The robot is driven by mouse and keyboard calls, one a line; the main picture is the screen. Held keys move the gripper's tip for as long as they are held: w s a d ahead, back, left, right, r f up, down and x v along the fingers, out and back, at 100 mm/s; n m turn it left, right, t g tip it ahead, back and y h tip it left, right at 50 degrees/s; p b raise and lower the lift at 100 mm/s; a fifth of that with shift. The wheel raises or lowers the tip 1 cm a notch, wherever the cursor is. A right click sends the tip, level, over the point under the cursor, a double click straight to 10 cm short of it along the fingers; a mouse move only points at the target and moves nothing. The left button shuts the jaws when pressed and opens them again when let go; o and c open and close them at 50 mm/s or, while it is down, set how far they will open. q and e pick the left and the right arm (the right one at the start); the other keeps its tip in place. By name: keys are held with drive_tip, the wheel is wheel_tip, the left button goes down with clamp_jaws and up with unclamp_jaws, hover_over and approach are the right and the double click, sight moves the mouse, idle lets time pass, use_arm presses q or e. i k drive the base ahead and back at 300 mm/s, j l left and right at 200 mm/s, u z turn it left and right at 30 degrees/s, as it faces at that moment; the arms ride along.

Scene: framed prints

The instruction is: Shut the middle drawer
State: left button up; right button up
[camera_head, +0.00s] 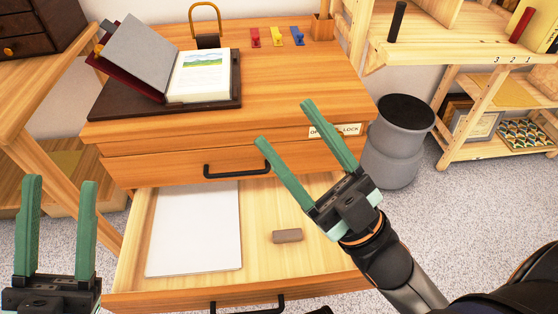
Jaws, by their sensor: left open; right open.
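A wooden drawer unit (300,75) stands in front of me. Its upper drawer (150,168) with a black handle (237,171) is closed. The drawer below it (262,215) is pulled out towards me; its black front handle (245,307) is partly cut off at the bottom edge. A white sheet or board (195,232) and a small brown block (287,236) lie inside it. Lower drawers are out of sight. My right gripper (284,122) is open and empty over the right side of the unit. My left gripper (60,181) is open and empty, left of the open drawer.
A wooden table (35,80) is at left. A grey bin (397,140) and wooden shelves (500,100) stand at right.

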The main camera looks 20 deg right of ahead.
sight(209, 245)
drive_tip(key=k+l, duration=0.1)
drive_tip(key=k, duration=0.2)
drive_tip(key=l+u, duration=0.7)
drive_tip(key=i+l, duration=0.05)
drive_tip(key=l, duration=0.05)
